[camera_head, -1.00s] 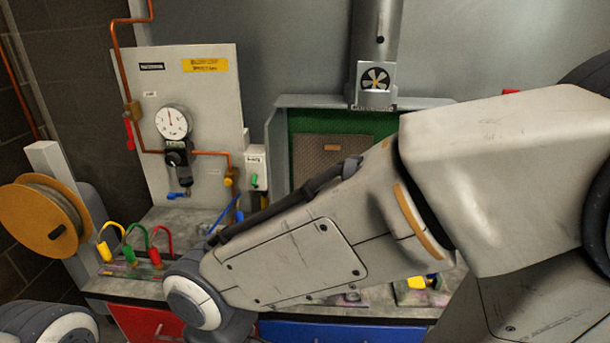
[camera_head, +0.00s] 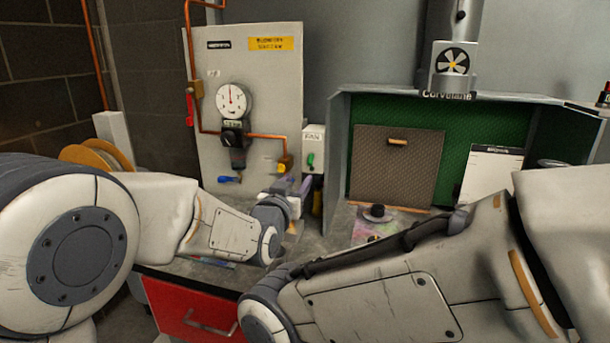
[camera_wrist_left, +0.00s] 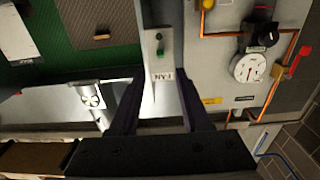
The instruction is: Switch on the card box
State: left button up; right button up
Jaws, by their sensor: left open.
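A small pale switch box (camera_head: 313,138) with a label that looks like "FAN" is fixed at the right edge of the gauge panel. It has a green switch lever (camera_head: 311,160) on its lower front. No label reading "card" can be made out. My left gripper (camera_head: 303,190) is open and empty, just below and in front of the box. In the left wrist view the box (camera_wrist_left: 159,64) appears upside down, with its green lever (camera_wrist_left: 160,49) beyond the gap between the open fingers (camera_wrist_left: 158,80). I see no contact. My right arm crosses the lower right; its gripper is out of view.
The panel (camera_head: 270,100) carries a gauge (camera_head: 234,102), a regulator and copper pipe with a yellow-handled valve (camera_head: 285,165). A green-lined booth (camera_head: 480,118) with a fan duct stands to the right. A red drawer (camera_head: 190,312) is below the bench.

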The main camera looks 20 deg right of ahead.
aim_at(309, 164)
pick_arm(q)
jog(key=p+x, duration=0.2)
jog(key=x, duration=0.6)
jog(key=shift+w+r, duration=0.1)
jog(key=shift+p+x, duration=0.4)
jog(key=shift+x, duration=0.4)
grip_shut()
